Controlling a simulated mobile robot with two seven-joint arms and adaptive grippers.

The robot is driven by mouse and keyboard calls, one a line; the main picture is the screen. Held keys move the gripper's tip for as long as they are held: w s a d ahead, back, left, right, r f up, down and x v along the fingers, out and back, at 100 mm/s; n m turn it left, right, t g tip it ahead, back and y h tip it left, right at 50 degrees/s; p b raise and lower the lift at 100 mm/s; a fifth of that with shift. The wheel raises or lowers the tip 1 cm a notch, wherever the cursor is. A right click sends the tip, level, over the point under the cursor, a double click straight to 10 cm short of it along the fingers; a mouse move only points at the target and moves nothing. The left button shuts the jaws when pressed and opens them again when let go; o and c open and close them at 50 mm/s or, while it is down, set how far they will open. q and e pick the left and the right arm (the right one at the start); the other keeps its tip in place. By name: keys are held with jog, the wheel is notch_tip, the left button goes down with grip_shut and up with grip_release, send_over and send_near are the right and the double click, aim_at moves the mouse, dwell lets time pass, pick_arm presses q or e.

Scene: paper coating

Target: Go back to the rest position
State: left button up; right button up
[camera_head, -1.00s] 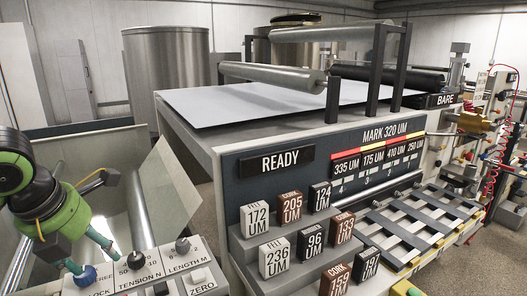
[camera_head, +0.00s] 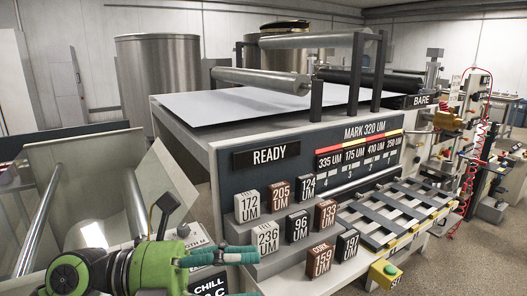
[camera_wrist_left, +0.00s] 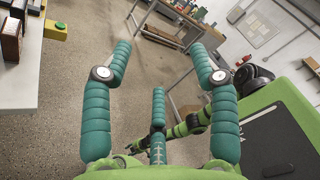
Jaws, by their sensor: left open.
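My left gripper (camera_head: 244,274) has teal padded fingers and shows at the bottom of the head view, on its green and black arm. Its fingers point right, in front of the coating machine's lower control area. In the left wrist view the left gripper (camera_wrist_left: 160,62) has its three fingers spread wide. Nothing is between them, and the speckled floor shows beyond.
The coating machine (camera_head: 228,180) carries a READY sign (camera_head: 267,156) and stepped rows of labelled blocks (camera_head: 268,238). A green button box (camera_head: 385,272) sits at its front edge. Open floor (camera_head: 455,270) lies at the right.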

pick_arm(q)
jog(key=w+a+r+n+t+y, duration=0.15)
jog(key=w+a+n+t, duration=0.25)
jog(key=n+t, duration=0.6)
jog(key=w+a+n+t+y, duration=0.2)
jog(key=w+a+n+t, duration=0.2)
jog(key=n+t, duration=0.6)
jog(key=a+f+n+g+y, duration=0.3)
jog(key=a+f+n+y, duration=0.2)
jog(key=f+n+y, duration=0.45)
jog(key=a+f+n+g+y, duration=0.3)
jog(key=a+f+n+y, duration=0.3)
jog(key=f, duration=0.6)
jog(key=s+d+f+n+g+h, duration=0.1)
jog(key=s+d+f+n+g, duration=0.2)
jog(key=s+f+g, duration=1.35)
jog(key=s+f+t, duration=0.2)
jog(key=s+f, duration=0.2)
jog(key=f, duration=1)
jog(key=s+f+t, duration=0.1)
jog(key=s+f, duration=0.3)
jog(key=f, duration=1)
jog(key=s+a+f+g, duration=0.1)
jog(key=s+a+f, duration=0.2)
jog(key=s+f, duration=0.9)
jog(key=s, duration=0.3)
jog(key=shift+f+m, duration=0.35)
pick_arm(e)
jog(key=shift+s, duration=0.55)
